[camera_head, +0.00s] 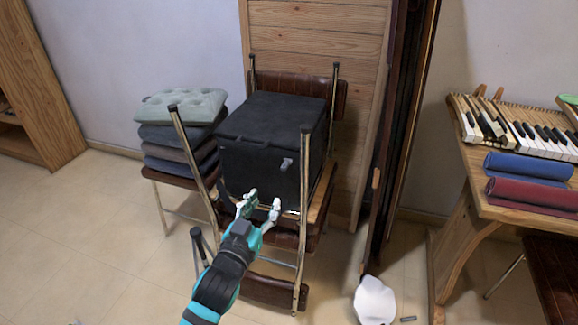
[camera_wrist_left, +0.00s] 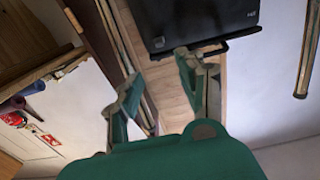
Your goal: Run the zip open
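A black box-shaped case (camera_head: 262,155) with a flat top sits on an upturned or stacked metal-framed chair (camera_head: 301,235). A small silvery piece (camera_head: 286,163) shows on its front face; I cannot tell if it is the zip's pull. No zip line can be made out clearly. My left gripper (camera_head: 258,208) is in front of the case's lower front edge, fingers apart and empty. In the left wrist view, the dark case (camera_wrist_left: 198,18) lies beyond the open left gripper (camera_wrist_left: 155,75). My right gripper is not in view.
Stacked cushions (camera_head: 182,125) stand left of the case. Wooden panels (camera_head: 318,40) lean behind it. At right, a wooden bench (camera_head: 508,210) holds piano keys (camera_head: 535,135) and blue and red rolls. A white object (camera_head: 374,301) is low at centre right. Floor at left is clear.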

